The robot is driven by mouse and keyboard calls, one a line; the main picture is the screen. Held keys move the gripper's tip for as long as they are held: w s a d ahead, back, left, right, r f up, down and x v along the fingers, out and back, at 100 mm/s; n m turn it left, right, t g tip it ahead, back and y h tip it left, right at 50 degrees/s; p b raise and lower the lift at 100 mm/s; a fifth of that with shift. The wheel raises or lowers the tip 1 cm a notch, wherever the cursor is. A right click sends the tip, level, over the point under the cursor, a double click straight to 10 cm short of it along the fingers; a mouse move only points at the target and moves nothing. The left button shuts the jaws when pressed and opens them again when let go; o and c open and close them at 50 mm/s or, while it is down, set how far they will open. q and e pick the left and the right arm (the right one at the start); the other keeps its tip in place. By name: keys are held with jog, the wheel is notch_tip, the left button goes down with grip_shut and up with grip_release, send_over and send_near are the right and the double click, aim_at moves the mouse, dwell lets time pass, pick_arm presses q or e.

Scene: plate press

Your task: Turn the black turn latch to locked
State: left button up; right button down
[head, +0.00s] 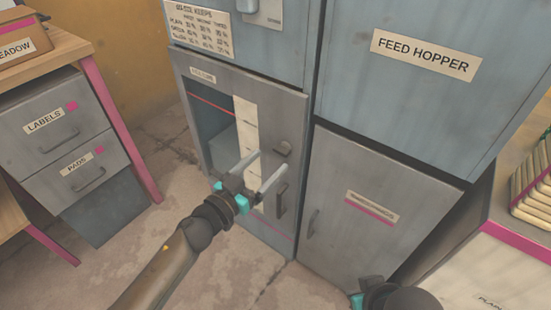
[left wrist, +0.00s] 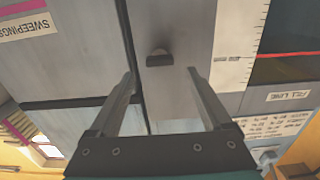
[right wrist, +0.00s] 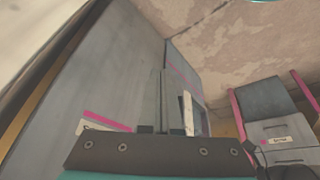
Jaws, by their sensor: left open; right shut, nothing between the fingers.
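The black turn latch (head: 283,148) is a small dark knob on the grey door with the window, above the door's bar handle (head: 281,201). In the left wrist view the latch (left wrist: 160,57) lies between and just beyond the fingertips, apart from them. I cannot tell whether it is set to locked. My left gripper (head: 271,161) is open and empty in front of this door; its fingers also show in the left wrist view (left wrist: 161,72). My right gripper (right wrist: 163,72) is shut and empty, low beside the grey panels. Only its back part shows in the head view.
A closed lower door (head: 368,215) stands right of the latch door, under the feed hopper panel (head: 425,55). A drawer unit (head: 55,130) stands at the left. A pink-edged table (head: 500,265) with a basket (head: 535,190) is at the right. The floor (head: 165,215) between is clear.

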aim_at(279, 152)
pick_arm(q)
jog(key=shift+b+x, duration=0.3)
jog(key=shift+x, duration=1.75)
pick_arm(e)
jog(key=shift+w+a+r+t, duration=0.15)
jog(key=shift+a+r+t, duration=0.1)
jog(key=shift+r, duration=0.25)
jog(key=shift+w+a+r+t, duration=0.15)
jog(key=shift+r+t, duration=0.1)
jog(key=shift+r, duration=0.2)
pick_arm(q)
grip_shut()
